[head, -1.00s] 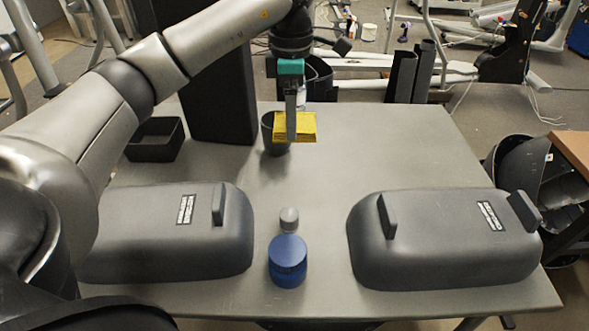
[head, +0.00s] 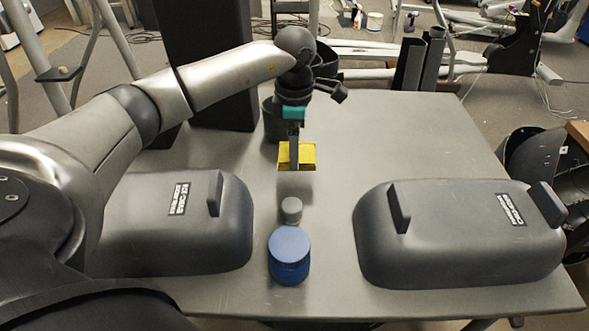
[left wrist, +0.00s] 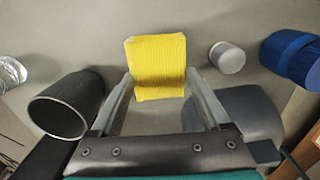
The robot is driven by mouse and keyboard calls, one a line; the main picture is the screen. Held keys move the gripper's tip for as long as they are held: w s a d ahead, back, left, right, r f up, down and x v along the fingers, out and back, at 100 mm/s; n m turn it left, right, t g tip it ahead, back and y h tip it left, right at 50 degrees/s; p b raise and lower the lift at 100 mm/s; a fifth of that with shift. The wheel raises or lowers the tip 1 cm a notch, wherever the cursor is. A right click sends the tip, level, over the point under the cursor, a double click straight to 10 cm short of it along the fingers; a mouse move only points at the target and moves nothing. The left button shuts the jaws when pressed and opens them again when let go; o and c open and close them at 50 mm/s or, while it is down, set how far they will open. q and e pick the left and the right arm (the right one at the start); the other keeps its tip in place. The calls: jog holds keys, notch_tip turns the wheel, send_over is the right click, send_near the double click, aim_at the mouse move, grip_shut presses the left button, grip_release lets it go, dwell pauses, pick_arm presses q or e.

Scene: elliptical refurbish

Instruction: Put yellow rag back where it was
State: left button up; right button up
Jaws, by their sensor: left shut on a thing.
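The yellow rag (head: 306,155) is a small folded square held over the middle of the grey table. My left gripper (head: 296,160) is shut on it and points down. In the left wrist view the yellow rag (left wrist: 157,67) sits between the two fingertips of my left gripper (left wrist: 157,82). The rag appears to be above the tabletop, behind the small grey cap. My right gripper is not in the pictures.
A blue jar (head: 289,256) and a small grey-capped container (head: 291,211) stand at the front middle. Dark grey covers lie left (head: 180,225) and right (head: 460,235). A dark cup (head: 272,120) stands behind the gripper. The table (head: 400,140) is clear at the back right.

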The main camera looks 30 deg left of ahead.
pick_arm(q)
notch_tip(320, 180, down, 5)
jog(key=shift+r+b, duration=0.1)
jog(key=shift+b, duration=0.5)
jog(key=shift+f, duration=0.65)
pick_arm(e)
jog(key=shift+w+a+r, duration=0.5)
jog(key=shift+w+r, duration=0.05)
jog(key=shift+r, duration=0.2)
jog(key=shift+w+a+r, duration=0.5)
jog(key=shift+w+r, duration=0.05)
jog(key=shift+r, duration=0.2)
pick_arm(q)
jog(key=o, duration=1.2)
jog(key=shift+c, duration=0.2)
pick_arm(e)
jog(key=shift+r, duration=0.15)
pick_arm(q)
notch_tip(320, 180, up, 11)
jog(key=p, duration=0.3)
jog(key=shift+f, duration=0.15)
jog(key=shift+r+p, duration=0.3)
jog(key=shift+r, duration=0.45)
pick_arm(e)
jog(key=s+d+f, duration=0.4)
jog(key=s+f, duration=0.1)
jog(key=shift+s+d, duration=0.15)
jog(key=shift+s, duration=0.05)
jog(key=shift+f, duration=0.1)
